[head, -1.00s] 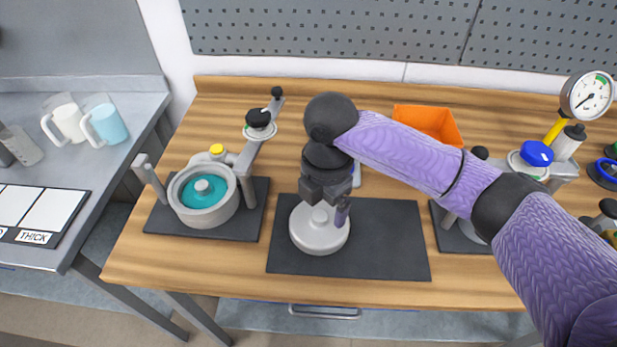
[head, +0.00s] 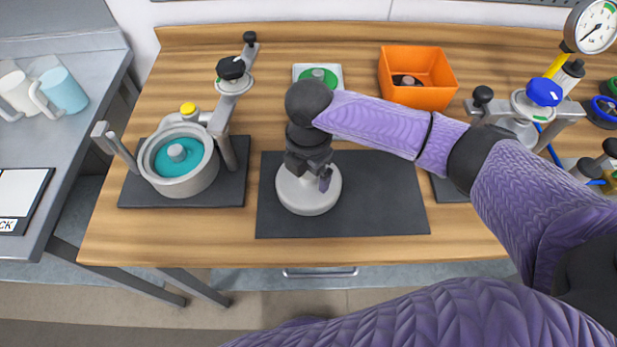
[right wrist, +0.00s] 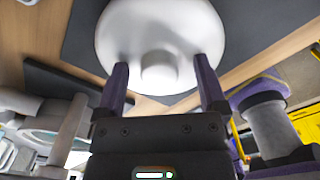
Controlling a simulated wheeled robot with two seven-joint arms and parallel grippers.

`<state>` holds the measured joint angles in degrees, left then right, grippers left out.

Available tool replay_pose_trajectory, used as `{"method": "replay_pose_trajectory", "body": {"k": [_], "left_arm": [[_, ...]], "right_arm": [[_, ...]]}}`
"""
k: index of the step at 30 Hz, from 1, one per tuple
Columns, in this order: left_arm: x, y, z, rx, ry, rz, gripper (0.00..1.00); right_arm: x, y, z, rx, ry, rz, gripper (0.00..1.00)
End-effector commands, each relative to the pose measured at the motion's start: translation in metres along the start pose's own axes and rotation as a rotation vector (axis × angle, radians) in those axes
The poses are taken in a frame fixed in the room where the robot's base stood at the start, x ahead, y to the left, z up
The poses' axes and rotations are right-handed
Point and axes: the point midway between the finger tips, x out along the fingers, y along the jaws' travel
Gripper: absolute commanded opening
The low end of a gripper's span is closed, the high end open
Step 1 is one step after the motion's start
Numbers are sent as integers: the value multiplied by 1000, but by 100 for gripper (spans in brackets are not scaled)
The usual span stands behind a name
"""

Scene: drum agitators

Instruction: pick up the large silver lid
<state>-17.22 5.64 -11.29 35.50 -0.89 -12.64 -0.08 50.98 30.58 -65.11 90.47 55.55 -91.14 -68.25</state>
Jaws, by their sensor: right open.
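The large silver lid (head: 306,200) is a pale round disc with a central knob. It lies on the left part of the dark middle mat (head: 380,200). My right gripper (head: 314,175) is above the lid, hiding its knob in the head view. In the right wrist view the lid (right wrist: 160,25) fills the top middle. The open fingers of my right gripper (right wrist: 162,72) stand to either side of the knob (right wrist: 158,66), with gaps between fingers and knob. My left gripper is not in view.
A grey pot with a teal inside (head: 187,185) and a clamp arm stands on the left mat. An orange bin (head: 418,78) and a green-topped item (head: 318,75) stand behind. A blue-knobbed clamp (head: 543,92) and pressure gauge (head: 594,26) are at right. The middle mat's right part is clear.

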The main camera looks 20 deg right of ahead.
Motion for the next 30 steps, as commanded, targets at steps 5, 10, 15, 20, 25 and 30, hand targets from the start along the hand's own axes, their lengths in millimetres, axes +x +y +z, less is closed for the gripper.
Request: {"method": "replay_pose_trajectory", "body": {"k": [5, 10, 15, 20, 25, 30], "left_arm": [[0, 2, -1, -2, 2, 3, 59], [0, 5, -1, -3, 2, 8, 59], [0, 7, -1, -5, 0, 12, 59], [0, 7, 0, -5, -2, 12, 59], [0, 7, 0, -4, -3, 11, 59], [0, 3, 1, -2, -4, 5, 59]], "right_arm": [[0, 0, 0, 0, 0, 0, 57], [-1, 0, 0, 0, 0, 0, 21], [-1, 0, 0, 0, 0, 0, 0], [-1, 0, 0, 0, 0, 0, 0], [-1, 0, 0, 0, 0, 0, 0], [-1, 0, 0, 0, 0, 0, 0]]}}
